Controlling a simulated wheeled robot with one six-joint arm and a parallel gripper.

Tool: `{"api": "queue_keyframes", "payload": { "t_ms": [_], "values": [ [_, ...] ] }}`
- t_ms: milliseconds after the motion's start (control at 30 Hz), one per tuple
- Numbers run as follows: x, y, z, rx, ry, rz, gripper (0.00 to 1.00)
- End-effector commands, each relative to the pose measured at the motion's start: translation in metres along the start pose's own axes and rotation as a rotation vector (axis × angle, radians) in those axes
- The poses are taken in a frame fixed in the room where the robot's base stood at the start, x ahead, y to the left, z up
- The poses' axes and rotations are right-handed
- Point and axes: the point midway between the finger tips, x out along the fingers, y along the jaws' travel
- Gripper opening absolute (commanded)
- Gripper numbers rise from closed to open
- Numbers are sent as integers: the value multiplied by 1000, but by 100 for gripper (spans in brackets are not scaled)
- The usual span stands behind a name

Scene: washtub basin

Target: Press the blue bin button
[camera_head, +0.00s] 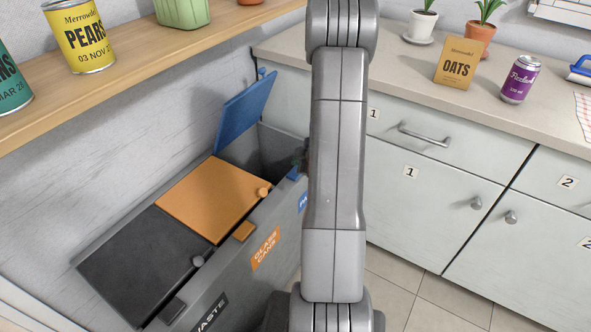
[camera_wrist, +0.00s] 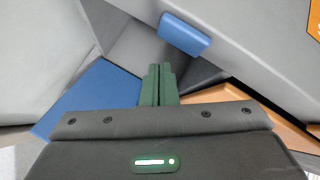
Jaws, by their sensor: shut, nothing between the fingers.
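The blue bin button (camera_head: 293,174) is a small block on the front edge of the grey bin unit, partly hidden behind my arm in the head view. In the wrist view the blue button (camera_wrist: 184,34) shows whole, just beyond my fingertips with a visible gap in the picture. My gripper (camera_wrist: 158,68) has its green fingers shut together and empty. The blue lid (camera_head: 246,112) stands raised over an open compartment; it also shows in the wrist view (camera_wrist: 88,97). My arm hides most of my gripper in the head view.
The orange lid (camera_head: 213,198) and black lid (camera_head: 140,262) are closed. A wooden shelf (camera_head: 130,95) with cans runs above the bins at left. A counter (camera_head: 400,72) with an oats box (camera_head: 459,62) and purple can (camera_head: 520,80) stands at right.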

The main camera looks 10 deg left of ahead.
Motion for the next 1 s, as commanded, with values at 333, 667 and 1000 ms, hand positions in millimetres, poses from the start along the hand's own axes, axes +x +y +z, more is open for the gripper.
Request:
{"api": "queue_keyframes", "payload": {
  "t_ms": [333,667,1000],
  "values": [
    [-24,18,-18,0,0,0,0],
    [-23,16,-16,0,0,0,0],
    [-23,16,-16,1,0,0,0]
  ]
}}
